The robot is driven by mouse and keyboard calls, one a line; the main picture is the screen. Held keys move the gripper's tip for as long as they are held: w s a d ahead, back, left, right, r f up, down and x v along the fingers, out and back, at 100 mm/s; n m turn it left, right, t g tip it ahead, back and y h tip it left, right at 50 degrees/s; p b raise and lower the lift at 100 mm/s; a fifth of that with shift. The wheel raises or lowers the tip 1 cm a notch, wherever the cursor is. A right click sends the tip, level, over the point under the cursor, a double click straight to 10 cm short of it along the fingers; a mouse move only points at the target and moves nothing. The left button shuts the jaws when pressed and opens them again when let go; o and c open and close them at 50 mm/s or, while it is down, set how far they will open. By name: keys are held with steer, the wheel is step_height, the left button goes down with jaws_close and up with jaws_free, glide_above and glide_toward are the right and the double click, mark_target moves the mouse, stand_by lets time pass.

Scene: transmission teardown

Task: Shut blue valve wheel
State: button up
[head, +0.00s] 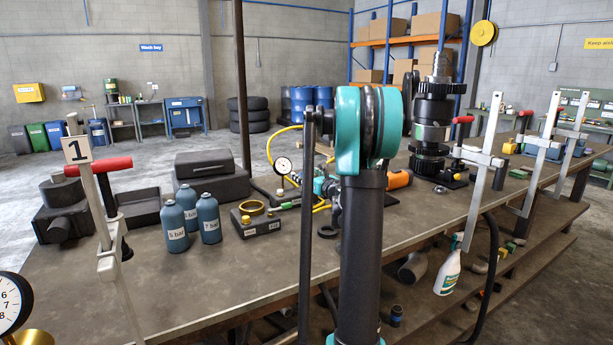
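A valve-and-hose assembly stands on the workbench (265,275), just left of my arm in the head view. A small blue part (325,187) shows on it, close against my arm's outline. I cannot tell whether this is the blue valve wheel or how far it is turned. A round white gauge (283,165) and a yellow hose (270,148) are beside it. My teal and black arm stands upright in front and hides what lies behind it. My gripper is not in view.
Blue bottles (176,226), a black case (212,178) and a red-handled clamp (100,190) stand on the left of the bench. A gear stack (433,120) and more clamps (485,170) are at right. The bench front between is mostly clear.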

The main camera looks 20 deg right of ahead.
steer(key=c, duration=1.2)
